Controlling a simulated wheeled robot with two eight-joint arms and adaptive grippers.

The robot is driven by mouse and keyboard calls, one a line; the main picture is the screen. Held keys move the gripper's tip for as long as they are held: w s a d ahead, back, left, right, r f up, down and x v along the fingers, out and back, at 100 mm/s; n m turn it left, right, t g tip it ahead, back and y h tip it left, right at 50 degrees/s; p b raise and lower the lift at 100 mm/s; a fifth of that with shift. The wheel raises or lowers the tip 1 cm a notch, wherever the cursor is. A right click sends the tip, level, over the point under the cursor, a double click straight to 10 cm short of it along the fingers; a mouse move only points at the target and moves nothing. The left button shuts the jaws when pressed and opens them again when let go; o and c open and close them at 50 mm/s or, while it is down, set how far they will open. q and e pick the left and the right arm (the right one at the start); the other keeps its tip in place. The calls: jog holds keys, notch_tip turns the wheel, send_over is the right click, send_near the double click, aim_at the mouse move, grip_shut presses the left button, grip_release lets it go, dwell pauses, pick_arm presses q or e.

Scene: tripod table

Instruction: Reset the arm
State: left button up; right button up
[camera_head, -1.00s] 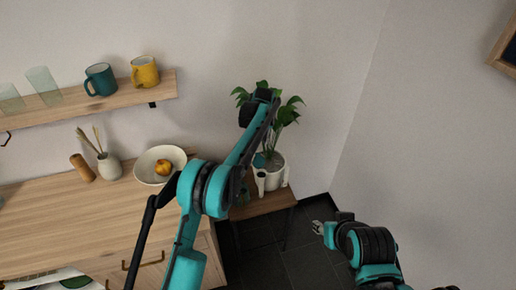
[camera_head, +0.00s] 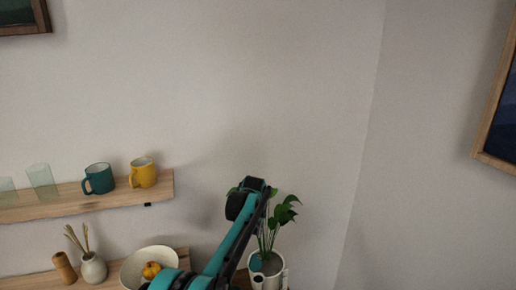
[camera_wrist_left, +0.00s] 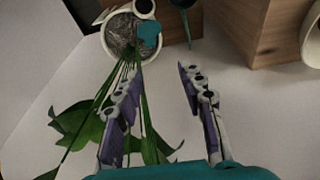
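My left arm rises from the bottom of the head view and bends down beside the potted plant. In the left wrist view my left gripper (camera_wrist_left: 160,74) is open, its two fingers spread with nothing gripped between them. The white plant pot (camera_wrist_left: 112,48) lies just beyond the fingertips, and green leaves (camera_wrist_left: 78,122) pass by the left finger. In the head view the plant's leaves (camera_head: 284,212) show right of my arm, with the pot (camera_head: 272,268) at the bottom edge. My right arm and gripper are out of the head view.
A wall shelf (camera_head: 60,203) holds glasses, a teal mug (camera_head: 99,178) and a yellow mug (camera_head: 144,173). Below, a wooden counter (camera_head: 40,281) carries a bowl (camera_head: 135,266), a vase (camera_head: 93,268) and a wooden grinder (camera_head: 64,267).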

pick_arm(q)
jog(key=s+a+r+m+t, duration=0.1)
jog(key=s+a+r, duration=0.2)
jog(key=s, duration=0.3)
jog(key=s+a+r+b, duration=0.1)
jog(key=s+a+r, duration=0.25)
jog(key=s, duration=0.25)
jog(key=s+a+r+m+t, duration=0.1)
jog(key=s+a+r, duration=0.25)
jog(key=s, duration=0.25)
jog(key=s+a+f, duration=0.1)
jog(key=s+f, duration=0.2)
jog(key=s, duration=0.4)
jog(key=s+a+f+m+t+b, duration=0.1)
jog(key=s+a+f, duration=0.1)
jog(key=s, duration=0.6)
jog(key=s+a+f+t, duration=0.1)
jog(key=s+a+f, duration=0.1)
jog(key=s+f, duration=0.2)
jog(key=s, duration=0.3)
jog(key=shift+s+h, duration=0.3)
